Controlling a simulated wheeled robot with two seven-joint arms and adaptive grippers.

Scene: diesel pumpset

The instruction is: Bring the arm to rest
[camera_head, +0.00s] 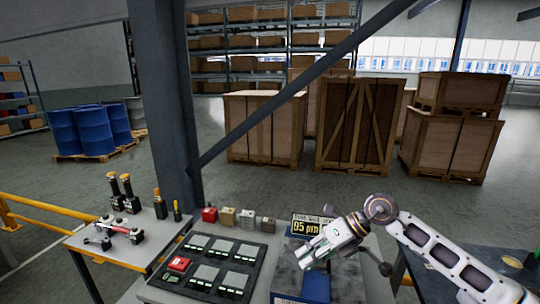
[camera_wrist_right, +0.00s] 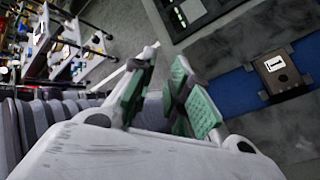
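My right arm (camera_head: 450,252) comes in from the right of the head view. My right gripper (camera_head: 312,254) hangs over the grey bench by the yellow-lettered display, pointing left and slightly down. In the right wrist view the gripper (camera_wrist_right: 157,98) shows its two green-padded fingers apart, with a gap between them and nothing clearly held. My left arm and gripper are not in the head view.
A black panel (camera_head: 215,266) with a red button (camera_head: 178,264) lies left of the gripper. Small blocks (camera_head: 228,217) line the bench's back edge. A side table (camera_head: 150,235) holds tools. A dark labelled block (camera_wrist_right: 280,72) sits on a blue strip. A steel post (camera_head: 165,110) stands behind.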

